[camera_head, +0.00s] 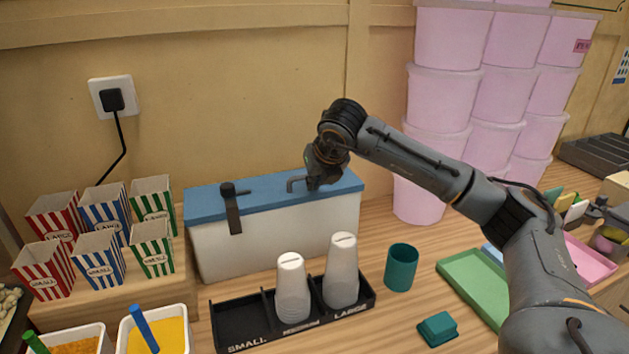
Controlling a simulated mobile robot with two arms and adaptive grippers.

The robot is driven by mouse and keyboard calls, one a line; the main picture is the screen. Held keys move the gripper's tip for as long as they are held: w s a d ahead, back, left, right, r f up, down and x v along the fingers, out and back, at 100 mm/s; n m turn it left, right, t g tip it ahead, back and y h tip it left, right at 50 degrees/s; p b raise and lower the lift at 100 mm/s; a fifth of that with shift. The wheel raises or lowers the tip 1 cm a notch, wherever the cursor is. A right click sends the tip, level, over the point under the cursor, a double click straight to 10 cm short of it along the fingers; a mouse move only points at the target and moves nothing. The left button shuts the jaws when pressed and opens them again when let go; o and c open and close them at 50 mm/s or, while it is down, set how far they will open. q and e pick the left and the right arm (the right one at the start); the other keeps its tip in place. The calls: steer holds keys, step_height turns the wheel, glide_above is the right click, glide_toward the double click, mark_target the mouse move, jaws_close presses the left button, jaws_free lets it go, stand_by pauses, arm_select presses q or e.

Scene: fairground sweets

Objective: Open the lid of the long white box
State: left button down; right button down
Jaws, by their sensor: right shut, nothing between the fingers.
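The long white box (276,243) stands against the wall behind the cup holder. Its blue lid (265,192) lies flat on top and looks closed. A dark bar handle (296,180) sits on the lid, right of its middle. A black strap-like piece (232,212) lies on the lid's left part and hangs over the front. My right gripper (314,184) is shut and empty, pointing down at the lid just right of the handle. Whether it touches the handle or lid I cannot tell. My left gripper is out of view.
A black cup holder (240,318) with white cups stands in front of the box. Striped cartons (100,265) stand to the left, pink tubs (440,95) to the right. A teal cup (401,267) and a small teal block (437,328) stand on the counter.

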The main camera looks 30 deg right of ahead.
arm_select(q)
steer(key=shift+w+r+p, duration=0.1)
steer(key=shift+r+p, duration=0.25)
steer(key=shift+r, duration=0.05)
arm_select(e)
steer(key=shift+w+r+g, duration=0.15)
steer(key=shift+r+g, duration=0.15)
steer(key=shift+r, duration=0.15)
